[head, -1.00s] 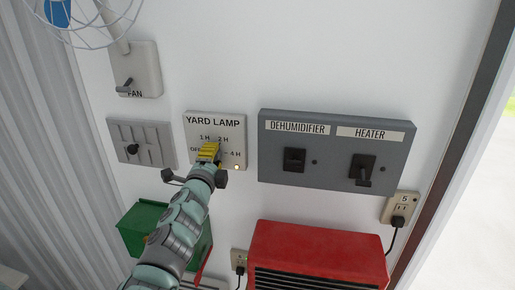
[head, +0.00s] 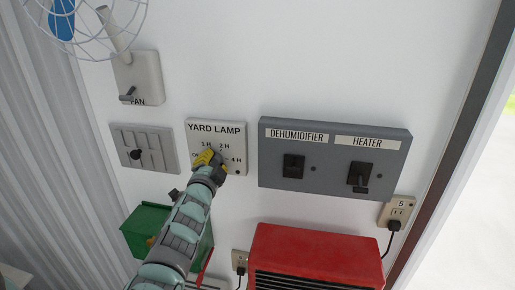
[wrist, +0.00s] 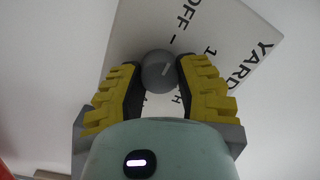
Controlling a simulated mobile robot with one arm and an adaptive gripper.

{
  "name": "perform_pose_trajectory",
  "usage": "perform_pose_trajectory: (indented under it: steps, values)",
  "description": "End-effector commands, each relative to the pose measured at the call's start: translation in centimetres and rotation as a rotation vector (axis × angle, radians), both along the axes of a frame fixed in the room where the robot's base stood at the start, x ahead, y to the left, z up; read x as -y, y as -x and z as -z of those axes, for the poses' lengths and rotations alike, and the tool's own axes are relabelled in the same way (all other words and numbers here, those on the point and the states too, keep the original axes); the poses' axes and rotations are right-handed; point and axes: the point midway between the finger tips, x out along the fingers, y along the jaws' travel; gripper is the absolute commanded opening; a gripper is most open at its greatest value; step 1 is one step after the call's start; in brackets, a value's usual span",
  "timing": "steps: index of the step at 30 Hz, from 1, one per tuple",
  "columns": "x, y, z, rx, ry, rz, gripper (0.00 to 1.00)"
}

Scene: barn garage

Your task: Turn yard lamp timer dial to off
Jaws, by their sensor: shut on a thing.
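The yard lamp timer (head: 236,140) is a pale square plate on the white wall, marked YARD LAMP with hour labels and OFF. The OFF label (wrist: 180,18) is just beyond the dial there. My gripper (head: 213,158) has yellow-padded fingers, which also show in the wrist view (wrist: 158,78), shut on the dial from both sides. In the head view the fingers hide the dial and part of OFF. The small indicator (head: 237,172) at the plate's lower right is dark.
A grey slider panel (head: 145,135) is left of the timer, with a fan switch (head: 137,80) above it. The dehumidifier and heater panel (head: 330,135) is close on the right. Below are a green box (head: 150,220) and a red heater (head: 315,250).

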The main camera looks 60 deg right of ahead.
Motion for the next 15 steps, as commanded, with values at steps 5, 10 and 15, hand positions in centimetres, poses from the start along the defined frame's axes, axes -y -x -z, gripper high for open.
perform_pose_trajectory:
  steps: [5,10,15]
  values:
    - [0.2,0.33,-0.15,-0.007,0.01,0.008,0.0]
    - [0.24,0.38,-0.22,-0.007,0.011,0.01,0.0]
    - [0.25,0.41,-0.24,-0.005,0.011,0.011,0.47]
